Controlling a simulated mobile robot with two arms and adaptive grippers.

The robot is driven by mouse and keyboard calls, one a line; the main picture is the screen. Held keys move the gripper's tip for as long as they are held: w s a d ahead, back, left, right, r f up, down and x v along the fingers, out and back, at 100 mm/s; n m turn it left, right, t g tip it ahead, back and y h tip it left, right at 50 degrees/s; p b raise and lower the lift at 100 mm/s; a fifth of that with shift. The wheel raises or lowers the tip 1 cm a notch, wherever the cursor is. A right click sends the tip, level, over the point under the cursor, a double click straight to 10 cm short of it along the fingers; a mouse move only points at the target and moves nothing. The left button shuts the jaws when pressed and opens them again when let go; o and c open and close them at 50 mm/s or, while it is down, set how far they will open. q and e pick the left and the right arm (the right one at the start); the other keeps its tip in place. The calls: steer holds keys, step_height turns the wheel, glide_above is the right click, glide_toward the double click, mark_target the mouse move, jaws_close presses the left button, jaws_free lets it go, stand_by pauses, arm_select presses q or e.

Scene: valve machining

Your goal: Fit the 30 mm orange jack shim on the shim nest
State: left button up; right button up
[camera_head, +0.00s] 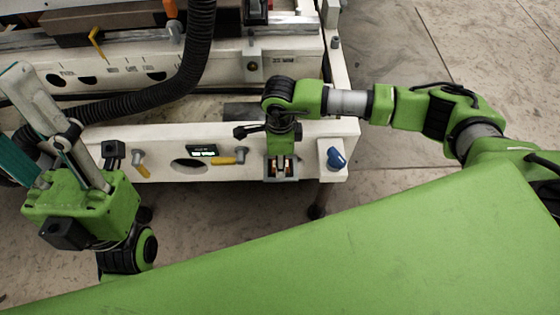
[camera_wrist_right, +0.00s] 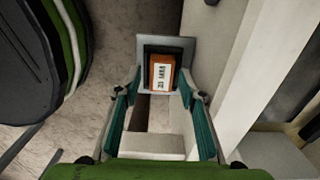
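An orange block with a white label (camera_wrist_right: 161,75) sits in a grey square-framed holder (camera_wrist_right: 166,42) in the right wrist view; the label's print is too small to read surely. In the head view, bits of orange show at this holder (camera_head: 281,178) on the front of the white bench. My right gripper (camera_wrist_right: 160,84) is open, its teal pads either side of the block with gaps showing. It points down at the holder in the head view (camera_head: 281,166). My left gripper (camera_head: 18,115) is raised at the left edge, partly cut off; its opening is unclear. I cannot tell which holder is the shim nest.
A white bench front (camera_head: 310,155) carries yellow-handled tools (camera_head: 222,161), a small display (camera_head: 202,150) and a blue knob (camera_head: 337,158). A black corrugated hose (camera_head: 150,98) crosses above the left part. Open floor (camera_head: 400,190) lies to the right.

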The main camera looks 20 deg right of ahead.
step_height(320, 180, up, 11)
steer(key=shift+f, duration=0.15)
stand_by(0.6)
